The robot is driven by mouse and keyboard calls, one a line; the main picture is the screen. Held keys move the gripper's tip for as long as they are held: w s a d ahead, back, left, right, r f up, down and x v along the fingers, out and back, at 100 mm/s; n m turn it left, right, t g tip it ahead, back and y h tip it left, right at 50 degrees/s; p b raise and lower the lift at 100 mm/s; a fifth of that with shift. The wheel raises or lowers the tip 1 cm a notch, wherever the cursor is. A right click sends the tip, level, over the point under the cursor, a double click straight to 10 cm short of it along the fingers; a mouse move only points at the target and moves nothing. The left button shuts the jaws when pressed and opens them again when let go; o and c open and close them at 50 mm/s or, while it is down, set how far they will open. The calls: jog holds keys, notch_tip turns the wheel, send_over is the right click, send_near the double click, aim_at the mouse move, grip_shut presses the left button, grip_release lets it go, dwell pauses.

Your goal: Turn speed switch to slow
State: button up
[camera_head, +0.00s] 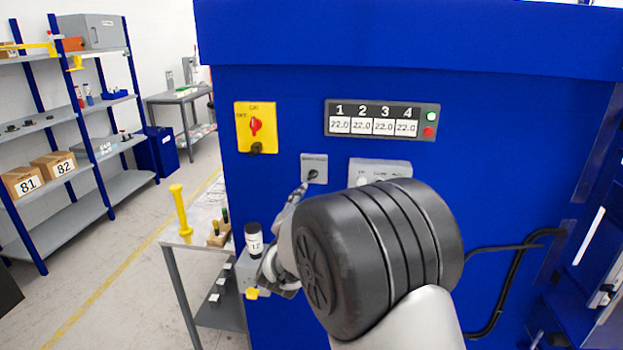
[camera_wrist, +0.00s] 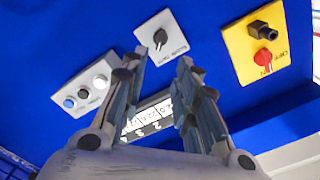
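The speed switch (camera_head: 314,174) is a black knob on a small grey plate on the blue machine front. In the wrist view the switch (camera_wrist: 160,38) lies just beyond my fingertips, near the middle of the gap between them. Which way its pointer faces is too small to tell surely. My gripper (camera_head: 303,187) reaches toward the plate's lower left edge in the head view, partly hidden behind my own arm. In the wrist view the two fingers of my gripper (camera_wrist: 160,66) stand apart with nothing between them. I see no clear contact with the knob.
A yellow plate with a red switch (camera_head: 255,127) sits to the upper left. A grey button panel (camera_head: 379,168) is close on the right, partly behind my arm. A numbered display (camera_head: 381,120) is above.

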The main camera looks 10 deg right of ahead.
aim_at(313, 176)
jog(key=x, duration=1.3)
jog(key=shift+b, duration=0.4)
jog(key=shift+c, duration=0.2)
grip_shut()
